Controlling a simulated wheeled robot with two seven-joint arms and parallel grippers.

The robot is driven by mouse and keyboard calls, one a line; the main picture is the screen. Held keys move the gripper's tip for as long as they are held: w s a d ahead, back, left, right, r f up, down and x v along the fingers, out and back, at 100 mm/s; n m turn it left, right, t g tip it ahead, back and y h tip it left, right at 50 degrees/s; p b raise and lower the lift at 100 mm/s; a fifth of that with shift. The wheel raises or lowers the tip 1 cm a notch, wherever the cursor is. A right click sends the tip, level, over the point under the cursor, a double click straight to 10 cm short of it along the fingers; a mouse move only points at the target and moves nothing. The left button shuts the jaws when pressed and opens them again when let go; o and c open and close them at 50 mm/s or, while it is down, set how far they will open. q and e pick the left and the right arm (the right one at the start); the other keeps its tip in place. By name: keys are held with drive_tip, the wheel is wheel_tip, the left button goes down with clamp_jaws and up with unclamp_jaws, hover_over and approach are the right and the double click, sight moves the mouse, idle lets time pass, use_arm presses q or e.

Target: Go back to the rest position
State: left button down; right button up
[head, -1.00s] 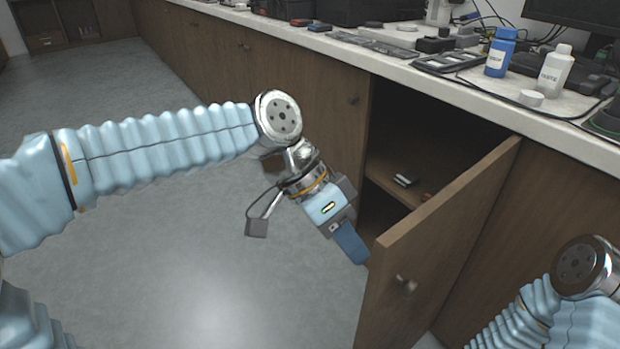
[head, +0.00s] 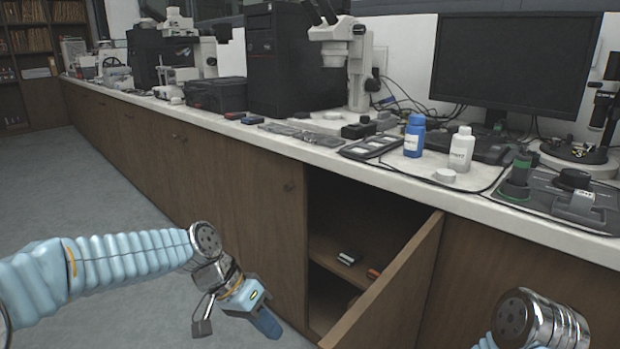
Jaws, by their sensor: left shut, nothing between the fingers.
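My left gripper (head: 268,325) is shut and empty. It points down and to the right, in front of the cabinet, to the left of the open cabinet door (head: 392,290). A gap of floor shows around the left arm. My right arm shows only in part at the lower right corner, and its gripper is out of the picture. The open cabinet (head: 345,215) has a shelf with a small dark and white item (head: 348,259) and a small orange item (head: 374,273) on it.
The white counter (head: 330,158) runs along the cabinets. On it stand a blue bottle (head: 414,136), a white bottle (head: 461,149), a microscope (head: 357,65) and a monitor (head: 515,65). The door sticks out between my arms. The grey floor at left is clear.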

use_arm(q)
wheel_tip(320, 180, down, 23)
drive_tip(key=s+a+n+y, duration=0.1)
drive_tip(key=s+n+y, duration=0.15)
drive_tip(key=n, duration=0.25)
drive_tip(key=s+f+n+t, duration=0.1)
drive_tip(key=s+f+n, duration=0.1)
drive_tip(key=s+f, duration=1)
drive_tip(key=shift+a+f+n+p, duration=0.3)
drive_tip(key=shift+a+f+p, duration=0.1)
drive_tip(key=shift+a+f, duration=0.1)
